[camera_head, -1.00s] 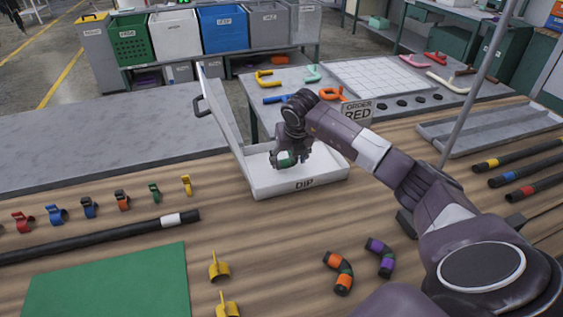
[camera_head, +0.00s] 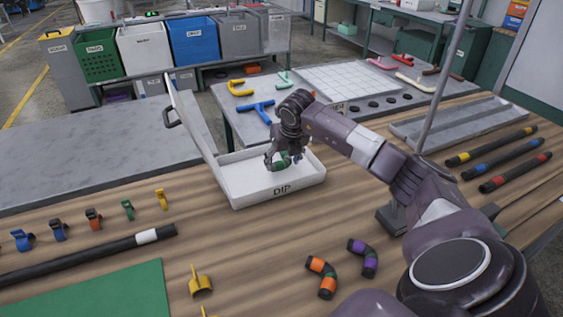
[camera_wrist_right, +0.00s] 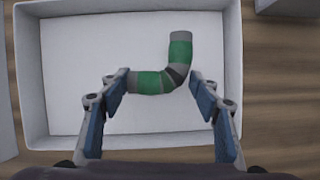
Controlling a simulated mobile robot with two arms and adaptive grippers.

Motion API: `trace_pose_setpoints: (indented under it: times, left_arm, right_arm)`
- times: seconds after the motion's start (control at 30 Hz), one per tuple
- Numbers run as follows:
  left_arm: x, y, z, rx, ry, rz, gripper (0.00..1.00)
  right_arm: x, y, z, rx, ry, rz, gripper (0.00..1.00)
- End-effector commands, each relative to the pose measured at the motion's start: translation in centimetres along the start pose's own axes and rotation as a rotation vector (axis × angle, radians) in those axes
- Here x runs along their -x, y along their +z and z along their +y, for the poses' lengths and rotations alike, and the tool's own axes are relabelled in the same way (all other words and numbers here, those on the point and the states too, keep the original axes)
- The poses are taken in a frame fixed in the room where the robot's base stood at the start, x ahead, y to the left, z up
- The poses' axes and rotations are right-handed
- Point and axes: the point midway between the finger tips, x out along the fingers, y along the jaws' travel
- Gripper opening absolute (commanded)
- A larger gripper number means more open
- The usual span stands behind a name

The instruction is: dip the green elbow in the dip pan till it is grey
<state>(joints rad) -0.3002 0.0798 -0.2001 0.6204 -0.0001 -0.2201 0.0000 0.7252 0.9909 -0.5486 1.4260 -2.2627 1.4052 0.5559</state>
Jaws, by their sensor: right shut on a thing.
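The green elbow (camera_wrist_right: 180,50) is a bent pipe piece with green bands and grey ends and a grey middle. My right gripper (camera_wrist_right: 161,80) is shut on it near its lower arm, with a blue-padded finger on each side. The elbow also shows, partly hidden by the gripper, in the head view (camera_head: 283,160). The white dip pan (camera_head: 283,190) stands on the wooden bench with its lid raised at the left. The gripper and elbow are within the pan's outline, low over its floor; I cannot tell whether the elbow touches it. My left gripper is out of view.
An orange-banded elbow (camera_head: 321,277) and a purple-banded elbow (camera_head: 362,257) lie on the bench in front of the pan. Several coloured clips and a black hose (camera_head: 90,255) lie at the left. A thin grey upright pole (camera_head: 447,80) stands right of my arm.

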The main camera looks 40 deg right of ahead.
Motion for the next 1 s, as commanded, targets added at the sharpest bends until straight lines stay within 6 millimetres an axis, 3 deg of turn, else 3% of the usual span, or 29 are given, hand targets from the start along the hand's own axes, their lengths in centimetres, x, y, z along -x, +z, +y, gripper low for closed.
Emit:
trace_pose_setpoints:
  times: [0.27,1.0]
  left_arm:
    - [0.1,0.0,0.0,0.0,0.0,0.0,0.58]
    - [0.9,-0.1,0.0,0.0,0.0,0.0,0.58]
  right_arm:
    - [0.0,0.0,0.3,0.001,0.001,0.0,0.33]
    - [0.4,-0.5,6.8,0.001,0.002,0.0,0.33]
